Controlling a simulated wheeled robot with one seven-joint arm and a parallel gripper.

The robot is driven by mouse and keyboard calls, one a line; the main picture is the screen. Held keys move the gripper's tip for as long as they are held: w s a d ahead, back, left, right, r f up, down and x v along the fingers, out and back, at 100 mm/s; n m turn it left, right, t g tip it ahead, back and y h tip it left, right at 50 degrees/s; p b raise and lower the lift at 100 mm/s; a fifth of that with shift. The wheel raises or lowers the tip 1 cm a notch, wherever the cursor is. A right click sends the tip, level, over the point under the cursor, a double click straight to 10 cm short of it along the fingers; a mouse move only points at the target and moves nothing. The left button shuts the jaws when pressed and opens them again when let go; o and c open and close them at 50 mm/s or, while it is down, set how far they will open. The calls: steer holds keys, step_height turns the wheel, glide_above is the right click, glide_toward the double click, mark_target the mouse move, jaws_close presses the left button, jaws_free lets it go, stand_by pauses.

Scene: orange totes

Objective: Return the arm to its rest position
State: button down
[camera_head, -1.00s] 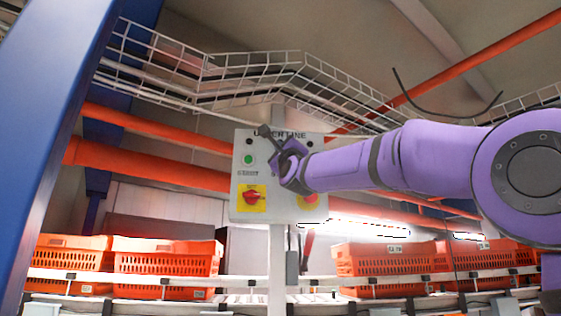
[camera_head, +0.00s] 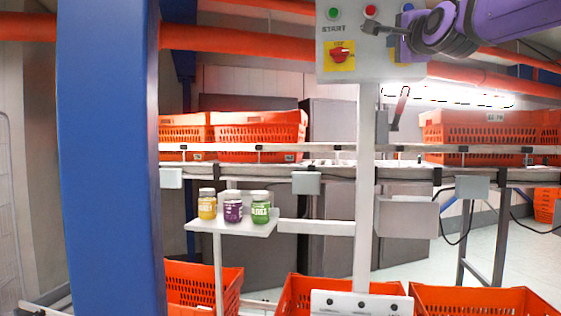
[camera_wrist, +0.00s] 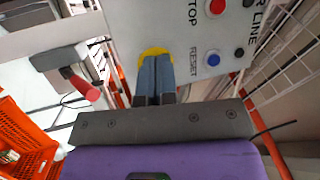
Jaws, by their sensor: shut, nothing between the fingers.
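My purple arm reaches in from the upper right in the head view. My gripper (camera_head: 368,28) is in front of the grey control panel (camera_head: 347,49), near its upper right part. In the wrist view my gripper (camera_wrist: 155,98) has its two fingers together and empty, pointing at the panel (camera_wrist: 185,25). The fingers cover part of a yellow disc there; I cannot tell whether they touch it. The red STOP button (camera_wrist: 217,6) and the blue RESET button (camera_wrist: 213,59) are beside them. A red switch on a yellow plate (camera_head: 339,55) sits lower on the panel.
A blue column (camera_head: 108,150) stands at the left. A small shelf (camera_head: 235,228) holds a yellow jar (camera_head: 207,207), a purple jar (camera_head: 232,211) and a green jar (camera_head: 260,211). Orange totes (camera_head: 260,133) stand on the rack behind, and others (camera_head: 470,300) stand below.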

steer(key=s+d+f+n+g, duration=0.1)
steer(key=s+f+n+g, duration=0.4)
steer(key=s+f, duration=0.5)
steer(key=s+d+f+n+g+h, duration=0.1)
steer(key=s+f+n+g, duration=0.4)
steer(key=s+f, duration=0.6)
steer(key=s+d+f+n+g+h, duration=0.1)
steer(key=s+f+n+g, duration=0.4)
steer(key=s+f, duration=0.6)
step_height(320, 180, down, 10)
steer(key=shift+d+f+n+g, duration=0.25)
steer(key=shift+d+n+g, duration=0.05)
steer(key=shift+d, duration=0.3)
